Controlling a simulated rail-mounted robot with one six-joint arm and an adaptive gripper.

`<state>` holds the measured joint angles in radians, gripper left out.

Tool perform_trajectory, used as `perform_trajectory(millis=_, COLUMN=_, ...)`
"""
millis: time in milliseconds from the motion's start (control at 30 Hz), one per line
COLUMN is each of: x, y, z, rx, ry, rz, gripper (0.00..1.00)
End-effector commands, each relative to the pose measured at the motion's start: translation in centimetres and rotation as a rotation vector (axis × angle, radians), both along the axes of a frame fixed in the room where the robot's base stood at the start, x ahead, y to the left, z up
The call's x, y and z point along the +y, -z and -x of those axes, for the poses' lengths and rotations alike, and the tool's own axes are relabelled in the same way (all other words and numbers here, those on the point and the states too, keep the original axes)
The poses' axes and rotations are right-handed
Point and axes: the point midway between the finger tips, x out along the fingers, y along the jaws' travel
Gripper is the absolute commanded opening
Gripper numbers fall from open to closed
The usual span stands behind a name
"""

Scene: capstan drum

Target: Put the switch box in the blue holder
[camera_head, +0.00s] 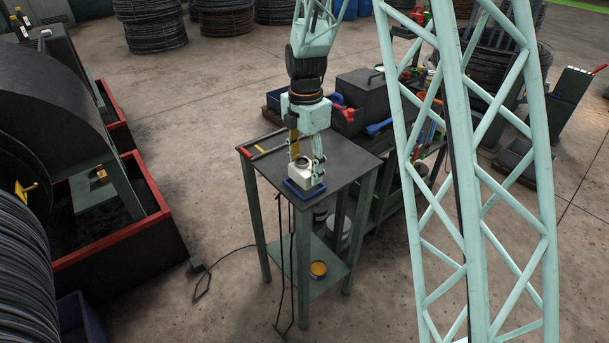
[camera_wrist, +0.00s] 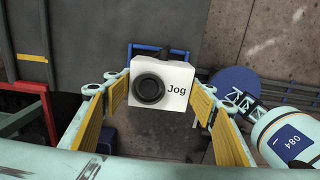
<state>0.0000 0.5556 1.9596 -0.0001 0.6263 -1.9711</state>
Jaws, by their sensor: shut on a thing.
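The switch box is a white block (camera_head: 301,180) with a round dark button. In the wrist view, the white switch box (camera_wrist: 177,72) shows its button and the word "Jog". My gripper (camera_head: 306,166) is above the small table and shut on the box, with one finger on each side in the wrist view (camera_wrist: 161,84). The blue holder (camera_head: 306,194) is on the table's front corner, directly under the box. Its blue rim (camera_wrist: 143,47) shows behind the box in the wrist view. I cannot tell whether the box sits in the holder or just above it.
The dark table top (camera_head: 345,158) has free room right of the holder. A black cable (camera_head: 281,240) hangs in front. A cluttered cart (camera_head: 395,150) stands behind right, and a red-edged bin (camera_head: 115,232) is left.

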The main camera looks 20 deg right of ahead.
Motion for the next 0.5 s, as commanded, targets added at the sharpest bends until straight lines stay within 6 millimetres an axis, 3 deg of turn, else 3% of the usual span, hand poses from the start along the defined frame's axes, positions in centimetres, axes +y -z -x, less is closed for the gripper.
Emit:
perform_trajectory(millis=200, x=0.0, y=0.1, z=-1.0, rx=0.000, ry=0.000, rz=0.000, gripper=0.33)
perform_trajectory(millis=500, x=0.0, y=3.0, z=-0.9, rx=0.000, ry=0.000, rz=0.000, gripper=0.33)
